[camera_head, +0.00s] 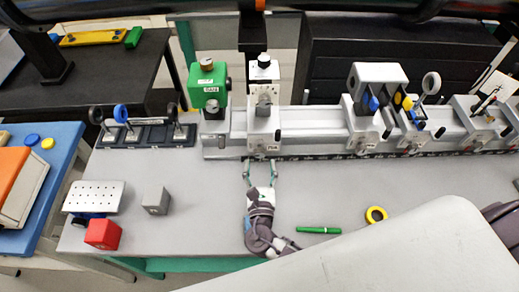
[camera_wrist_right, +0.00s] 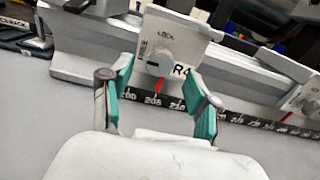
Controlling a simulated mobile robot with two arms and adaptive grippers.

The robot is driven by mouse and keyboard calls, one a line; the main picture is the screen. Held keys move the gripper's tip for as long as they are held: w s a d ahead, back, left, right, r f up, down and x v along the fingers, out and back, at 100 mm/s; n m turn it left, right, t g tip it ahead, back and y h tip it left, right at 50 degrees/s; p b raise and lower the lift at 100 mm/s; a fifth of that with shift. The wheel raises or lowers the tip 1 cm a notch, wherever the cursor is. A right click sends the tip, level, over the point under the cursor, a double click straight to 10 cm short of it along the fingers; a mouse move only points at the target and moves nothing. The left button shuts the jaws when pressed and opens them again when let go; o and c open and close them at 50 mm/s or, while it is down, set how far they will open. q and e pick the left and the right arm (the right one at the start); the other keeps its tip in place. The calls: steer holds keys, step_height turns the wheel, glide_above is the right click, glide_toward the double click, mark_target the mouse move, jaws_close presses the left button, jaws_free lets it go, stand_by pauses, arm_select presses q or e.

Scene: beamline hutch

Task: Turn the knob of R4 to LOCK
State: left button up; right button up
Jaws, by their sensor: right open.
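The R4 carriage (camera_head: 263,125) sits on the rail in the head view, a pale block with a black-topped post above it. In the right wrist view its front face (camera_wrist_right: 180,27) shows the marks LOCK and R4. The grey knob (camera_wrist_right: 160,62) is on that face, with LOCK printed above it. A red mark (camera_wrist_right: 158,84) shows just below the knob. My right gripper (camera_head: 261,163) is open, its two fingers pointing at the carriage front. In the wrist view the fingers (camera_wrist_right: 158,88) stand to either side of the knob, apart from it. My left gripper is not in view.
The rail (camera_head: 315,125) carries a green device (camera_head: 208,84) left of R4 and other carriages (camera_head: 365,125) to the right. A red cube (camera_head: 103,234), grey block (camera_head: 156,201), green pen (camera_head: 318,230) and yellow tape roll (camera_head: 376,215) lie on the bench.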

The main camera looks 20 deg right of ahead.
mark_target(260, 156)
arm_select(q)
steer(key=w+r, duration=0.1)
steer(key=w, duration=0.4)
arm_select(e)
steer(key=x, duration=0.4)
steer(key=shift+p, duration=0.35)
steer(key=shift+w, duration=0.25)
steer(key=shift+w+d, duration=0.1)
steer(key=shift+w, duration=0.05)
steer(key=c, duration=0.8)
steer(key=shift+c, duration=1.3)
jaws_close()
steer(key=shift+f+m+b, duration=0.2)
steer(key=shift+m+b, duration=0.8)
steer(key=shift+b, duration=0.25)
steer(key=m+b, duration=1.2)
steer(key=b, duration=0.1)
steer(key=shift+f+m, duration=0.1)
steer(key=shift+m, duration=0.2)
arm_select(q)
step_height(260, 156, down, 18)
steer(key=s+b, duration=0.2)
steer(key=b, duration=0.1)
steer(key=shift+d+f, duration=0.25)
arm_select(e)
steer(key=shift+m, duration=1.7)
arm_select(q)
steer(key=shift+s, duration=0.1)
